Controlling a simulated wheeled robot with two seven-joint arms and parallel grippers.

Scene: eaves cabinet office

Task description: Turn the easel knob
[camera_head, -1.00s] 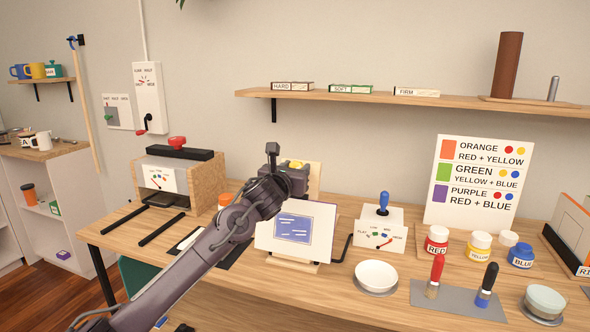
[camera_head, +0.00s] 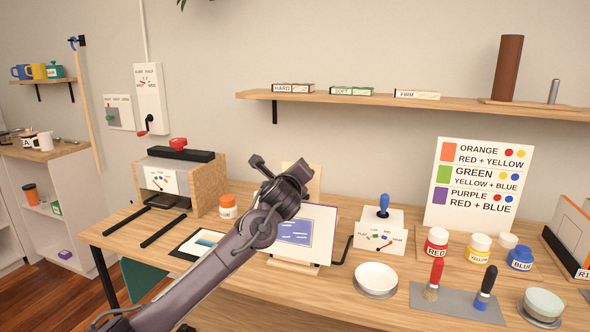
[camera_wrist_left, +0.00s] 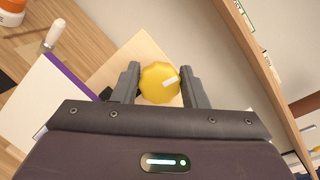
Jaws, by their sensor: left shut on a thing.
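The easel (camera_head: 314,180) stands on the table, its wooden back rising behind a white, purple-edged board with a blue picture (camera_head: 295,233). My left gripper (camera_head: 290,172) is at the easel's top and hides the knob in the head view. In the left wrist view the yellow, many-sided knob (camera_wrist_left: 158,84) with a white mark sits between the fingers of my left gripper (camera_wrist_left: 160,88), which is shut on it. The easel's wood (camera_wrist_left: 128,62) shows tilted behind the knob. My right gripper is not in view.
An orange jar (camera_head: 228,207) and a small picture card (camera_head: 200,243) are left of the easel. A white box with a blue lever (camera_head: 383,225) and a white bowl (camera_head: 376,275) are right of it. A wall shelf (camera_head: 400,101) is above.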

